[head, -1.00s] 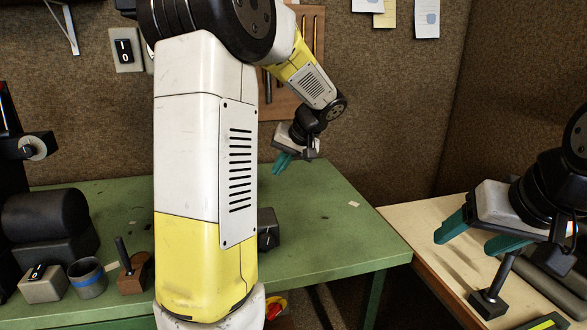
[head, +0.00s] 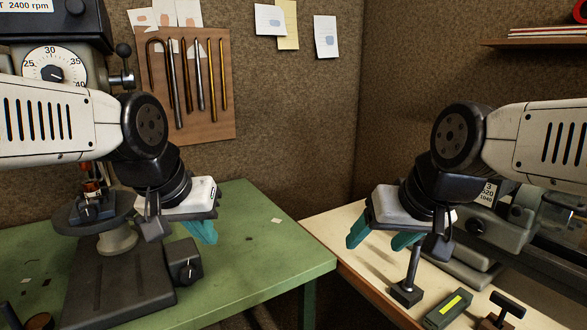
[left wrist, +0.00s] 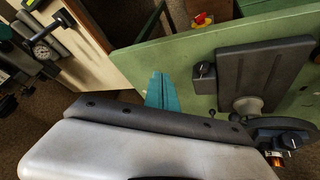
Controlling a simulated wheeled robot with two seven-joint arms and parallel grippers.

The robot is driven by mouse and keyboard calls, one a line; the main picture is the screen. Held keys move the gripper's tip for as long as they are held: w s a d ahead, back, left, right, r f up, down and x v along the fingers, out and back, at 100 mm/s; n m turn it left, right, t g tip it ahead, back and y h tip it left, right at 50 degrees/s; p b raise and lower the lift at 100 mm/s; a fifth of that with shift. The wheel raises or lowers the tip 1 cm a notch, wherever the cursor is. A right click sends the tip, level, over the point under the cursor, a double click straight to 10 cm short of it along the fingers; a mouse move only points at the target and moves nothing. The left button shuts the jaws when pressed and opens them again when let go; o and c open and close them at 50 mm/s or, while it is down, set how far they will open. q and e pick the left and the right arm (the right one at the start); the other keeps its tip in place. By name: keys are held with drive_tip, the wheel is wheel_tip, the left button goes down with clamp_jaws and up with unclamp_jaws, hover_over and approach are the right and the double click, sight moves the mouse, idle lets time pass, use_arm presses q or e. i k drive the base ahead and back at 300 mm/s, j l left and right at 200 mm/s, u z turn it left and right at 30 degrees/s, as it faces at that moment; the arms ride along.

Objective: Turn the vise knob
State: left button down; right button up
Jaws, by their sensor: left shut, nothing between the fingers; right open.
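A small dark vise (head: 96,208) sits on the round table of the drill press at left, with a copper-coloured part (head: 91,190) above it. In the left wrist view the vise (left wrist: 288,141) is at the lower right edge. I cannot make out its knob clearly. My left gripper (head: 205,233) is right of the vise, apart from it, with teal fingers together and empty above the green bench; its fingers show in the left wrist view (left wrist: 162,92). My right gripper (head: 378,240) is open and empty over the pale bench.
A control box with a black knob (head: 186,268) stands beside the drill press base (head: 115,285). A black upright-handled tool (head: 408,285) stands on the pale bench (head: 335,222) below my right gripper. The green bench (head: 265,255) is mostly clear right of the press.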

sight(89, 214)
drive_tip(key=u, duration=1.35)
